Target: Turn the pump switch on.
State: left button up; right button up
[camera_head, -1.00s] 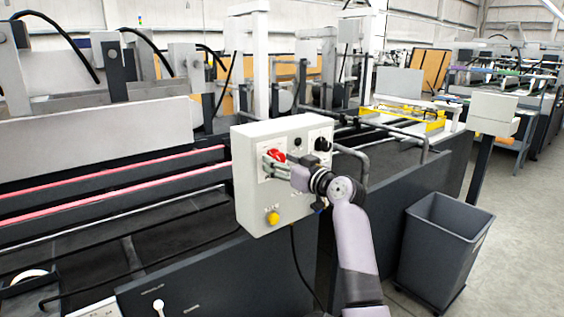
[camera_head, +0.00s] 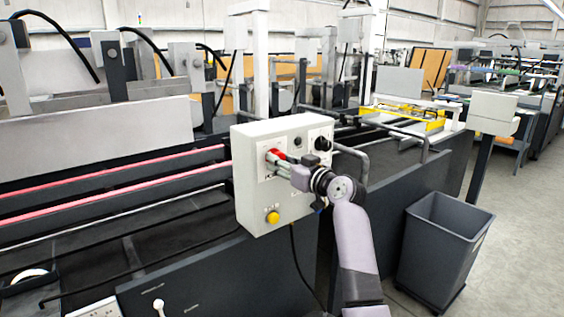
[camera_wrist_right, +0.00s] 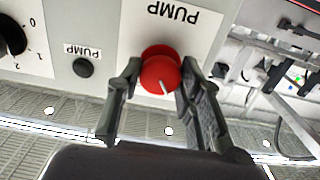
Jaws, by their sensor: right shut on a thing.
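The pump switch is a red round knob (camera_wrist_right: 160,70) with a white pointer line, on a white plate marked PUMP. In the head view the red knob (camera_head: 273,156) sits on the upper left of the light grey control box (camera_head: 248,205), partly hidden by my gripper. My right gripper (camera_head: 272,161) is at the knob. In the wrist view its two fingers (camera_wrist_right: 158,80) stand on either side of the knob, shut on it. The pointer line slants toward the lower right in that upside-down view. My left gripper is not in view.
A black rotary knob (camera_head: 322,143) and a yellow button (camera_head: 273,217) are on the same box. A small dark button (camera_wrist_right: 83,67) labelled PUMP lies beside the switch. A grey bin (camera_head: 440,245) stands on the floor at the right. A bent rail (camera_head: 355,153) passes close to the box.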

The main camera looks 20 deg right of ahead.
jog(key=shift+m+p, duration=4.8)
jog(key=shift+m, duration=2.1)
jog(key=o, duration=1.2)
jog(key=shift+c, duration=0.2)
